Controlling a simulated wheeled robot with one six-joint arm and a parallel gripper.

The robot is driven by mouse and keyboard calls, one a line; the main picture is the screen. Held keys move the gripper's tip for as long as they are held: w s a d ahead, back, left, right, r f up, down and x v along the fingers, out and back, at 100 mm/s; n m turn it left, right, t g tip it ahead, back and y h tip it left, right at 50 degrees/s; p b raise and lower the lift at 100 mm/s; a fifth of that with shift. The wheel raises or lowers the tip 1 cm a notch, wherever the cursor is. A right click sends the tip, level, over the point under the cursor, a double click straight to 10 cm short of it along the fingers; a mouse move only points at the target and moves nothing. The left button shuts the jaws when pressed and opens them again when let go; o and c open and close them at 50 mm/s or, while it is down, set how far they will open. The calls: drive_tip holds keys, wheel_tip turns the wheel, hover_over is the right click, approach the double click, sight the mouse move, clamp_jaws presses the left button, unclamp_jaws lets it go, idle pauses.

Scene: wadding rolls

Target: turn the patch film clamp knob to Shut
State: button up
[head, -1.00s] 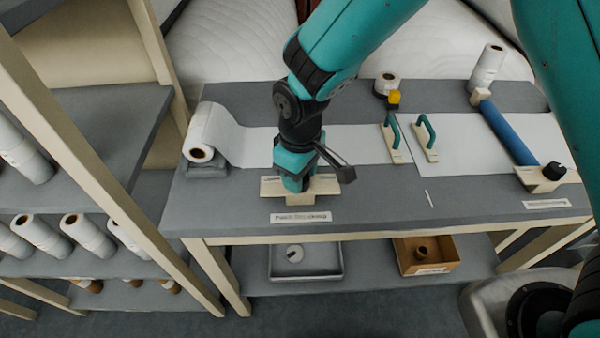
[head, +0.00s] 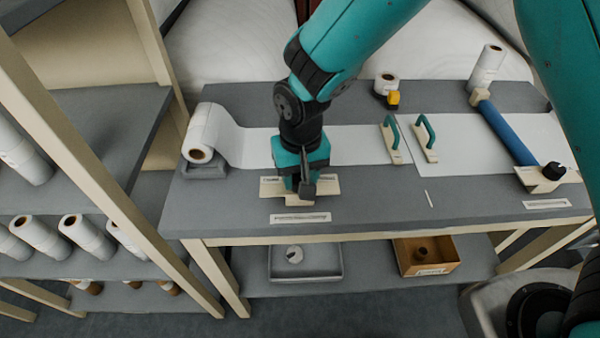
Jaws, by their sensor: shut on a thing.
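The patch film clamp is a pale wooden piece (head: 328,186) near the front left of the grey table (head: 380,205). My gripper (head: 303,190) points down over the middle of the clamp and is shut on its knob. The knob itself is hidden by the gripper, so I cannot see where it points. A white label (head: 300,217) lies on the table in front of the clamp; its print is too small to read. White film runs from a roll (head: 203,135) at the left across the table behind the clamp.
Two green-handled pieces (head: 391,138) stand on the film and sheet. A blue roller (head: 508,132) with a black knob (head: 554,171) lies at the right. A yellow-and-black tape item (head: 388,97) sits at the back. A grey tray (head: 306,262) and wooden box (head: 427,256) are below.

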idle(0.5)
drive_tip(key=o, duration=0.9)
drive_tip(key=r+b, duration=0.1)
drive_tip(key=r, duration=0.7)
drive_tip(key=r+b, duration=0.1)
drive_tip(key=r, duration=0.8)
drive_tip(key=shift+d+r, duration=0.2)
drive_tip(key=shift+r, duration=0.05)
drive_tip(key=s+d+n+y, duration=0.1)
drive_tip(key=s+d, duration=0.2)
drive_tip(key=s, duration=0.2)
drive_tip(key=s+d+r+n+y, duration=0.1)
drive_tip(key=s+d+n, duration=0.1)
drive_tip(key=s+d, duration=0.2)
drive_tip(key=s+d+n+y, duration=0.1)
drive_tip(key=s+d+y, duration=0.1)
drive_tip(key=s+d, duration=0.2)
drive_tip(key=shift+s+d+r+n, duration=0.15)
drive_tip(key=shift+s+n, duration=0.25)
drive_tip(key=shift+s, duration=1.3)
